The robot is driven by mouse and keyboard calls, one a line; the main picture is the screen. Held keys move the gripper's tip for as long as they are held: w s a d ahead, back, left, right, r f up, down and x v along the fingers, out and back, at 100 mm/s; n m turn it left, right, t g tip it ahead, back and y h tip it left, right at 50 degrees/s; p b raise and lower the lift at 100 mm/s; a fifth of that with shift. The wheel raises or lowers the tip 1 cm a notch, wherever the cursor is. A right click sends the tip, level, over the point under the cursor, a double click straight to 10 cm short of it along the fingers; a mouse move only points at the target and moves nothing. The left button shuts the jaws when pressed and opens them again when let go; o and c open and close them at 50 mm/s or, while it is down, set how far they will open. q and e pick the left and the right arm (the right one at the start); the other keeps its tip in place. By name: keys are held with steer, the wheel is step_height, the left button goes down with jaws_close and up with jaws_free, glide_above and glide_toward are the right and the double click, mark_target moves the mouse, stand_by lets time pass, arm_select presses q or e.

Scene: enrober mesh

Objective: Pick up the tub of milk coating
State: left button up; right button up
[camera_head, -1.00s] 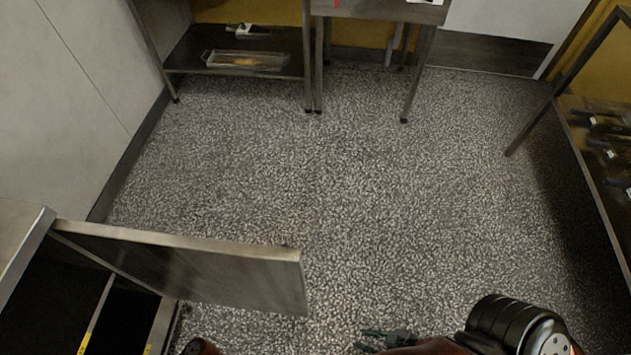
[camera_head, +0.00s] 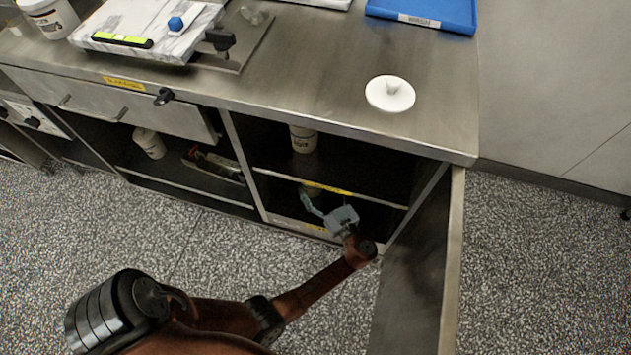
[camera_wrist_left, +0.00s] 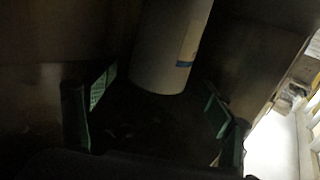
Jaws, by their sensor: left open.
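A pale tub (camera_head: 303,139) stands on the upper shelf of the open right-hand cabinet bay. My left gripper (camera_head: 320,207) is open and empty at the front of this bay, low by the yellow-labelled shelf edge. A dim rounded thing shows just behind its fingers, too dark to name. In the left wrist view a white tub (camera_wrist_left: 168,48) with a blue mark lies ahead, between the spread green-padded fingers (camera_wrist_left: 160,92) in the picture; contact is not visible. I cannot tell which tub this is, and no label reads as milk coating. My right gripper is out of view.
Another pale tub (camera_head: 149,146) stands in the left bay. The open cabinet door (camera_head: 425,270) stands close right of my left forearm. On the steel counter (camera_head: 300,65) are a white lid (camera_head: 390,94), a blue tray (camera_head: 425,12) and a marble-patterned slab (camera_head: 150,25).

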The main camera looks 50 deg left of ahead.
arm_select(q)
steer(key=x, duration=0.2)
steer(key=b+x, duration=0.1)
steer(key=shift+w+a+f, duration=0.15)
steer(key=shift+a+f, duration=0.1)
steer(key=shift+a, duration=0.1)
steer(key=shift+a+r, duration=0.15)
steer(key=shift+a, duration=0.15)
steer(key=shift+c, duration=0.2)
jaws_close()
